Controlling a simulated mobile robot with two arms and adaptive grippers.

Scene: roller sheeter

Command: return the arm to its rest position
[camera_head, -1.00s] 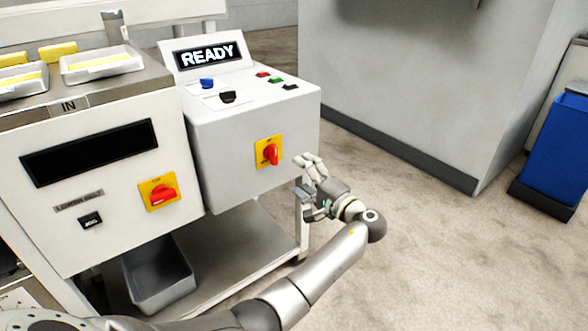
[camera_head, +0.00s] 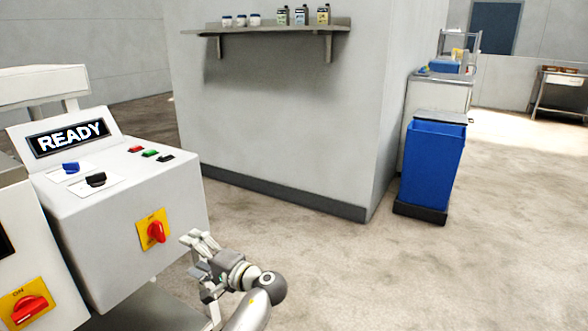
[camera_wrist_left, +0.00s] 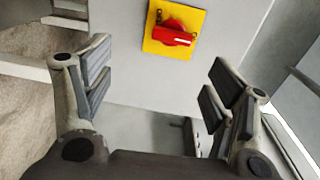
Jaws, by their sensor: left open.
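My left gripper (camera_head: 203,262) is beside the front right corner of the grey control box (camera_head: 125,215), close to its red rotary switch (camera_head: 156,231) on a yellow plate. In the left wrist view the gripper (camera_wrist_left: 155,85) has its fingers wide apart with nothing between them. The red switch (camera_wrist_left: 176,33) shows there beyond the fingertips, apart from them, with its handle lying across the plate. The box's display (camera_head: 68,138) reads READY. My right gripper is in neither view.
A second red switch (camera_head: 30,308) is at the lower left. A blue bin (camera_head: 432,170) stands at the right beside a grey wall block (camera_head: 285,130) with a shelf (camera_head: 270,28) of small containers. The floor (camera_head: 400,275) to the right is clear.

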